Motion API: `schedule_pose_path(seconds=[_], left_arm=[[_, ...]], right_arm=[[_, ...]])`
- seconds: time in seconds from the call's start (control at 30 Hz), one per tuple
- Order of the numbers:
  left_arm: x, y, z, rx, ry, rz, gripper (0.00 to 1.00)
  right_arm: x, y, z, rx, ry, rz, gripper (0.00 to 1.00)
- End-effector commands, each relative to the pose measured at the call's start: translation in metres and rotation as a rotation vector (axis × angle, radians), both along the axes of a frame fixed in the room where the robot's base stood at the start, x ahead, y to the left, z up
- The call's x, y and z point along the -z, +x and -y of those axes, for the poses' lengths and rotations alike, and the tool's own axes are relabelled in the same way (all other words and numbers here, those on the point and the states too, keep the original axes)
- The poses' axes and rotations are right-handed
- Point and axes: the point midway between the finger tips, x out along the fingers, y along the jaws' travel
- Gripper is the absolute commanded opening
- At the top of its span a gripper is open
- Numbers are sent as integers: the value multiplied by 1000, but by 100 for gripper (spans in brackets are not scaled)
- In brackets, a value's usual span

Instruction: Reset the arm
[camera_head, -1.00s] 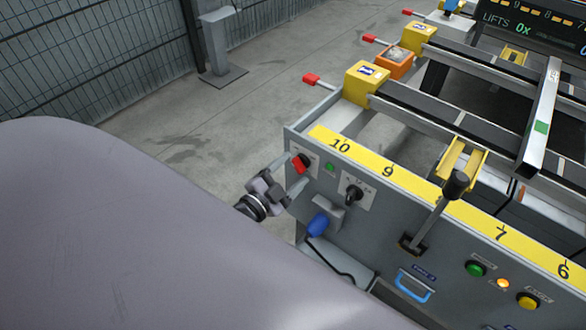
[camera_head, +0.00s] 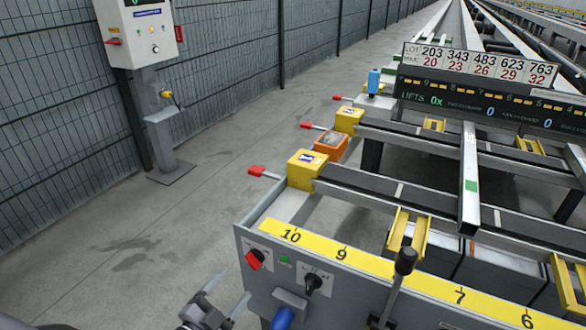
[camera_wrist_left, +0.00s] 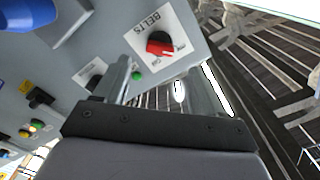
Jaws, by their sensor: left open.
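My left gripper (camera_head: 230,288) is at the bottom edge of the head view, open, with nothing between its fingers. It is just left of and below the red rotary knob (camera_head: 254,259) on the table's front panel. In the left wrist view the open fingers (camera_wrist_left: 164,78) point toward the panel. The red knob (camera_wrist_left: 160,44), on a white plate marked BELTS, lies beyond them, apart from the fingertips. Most of my left arm is out of the head view. My right gripper is not in view.
The grey control panel has a black selector knob (camera_head: 313,284), a green light (camera_head: 284,259) and a black lever (camera_head: 405,261). A yellow numbered strip (camera_head: 370,263) runs along its top. A mesh fence (camera_head: 230,60) and control post (camera_head: 160,135) stand left. Floor (camera_head: 140,240) between is clear.

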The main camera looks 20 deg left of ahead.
Motion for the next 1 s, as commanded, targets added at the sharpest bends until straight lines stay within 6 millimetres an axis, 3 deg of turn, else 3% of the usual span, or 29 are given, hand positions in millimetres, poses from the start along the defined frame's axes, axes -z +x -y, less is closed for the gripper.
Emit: schedule_pose_path(seconds=[0.27,0.5,0.73,1.0], left_arm=[[-4,-12,11,-17,-96,-93,70],[-1,-62,56,-78,-418,-427,70],[0,-107,94,-119,-621,-666,70],[2,-114,100,-128,-652,-706,70]], right_arm=[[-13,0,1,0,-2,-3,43],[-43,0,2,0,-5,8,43],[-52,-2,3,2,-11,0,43],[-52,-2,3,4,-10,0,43]])
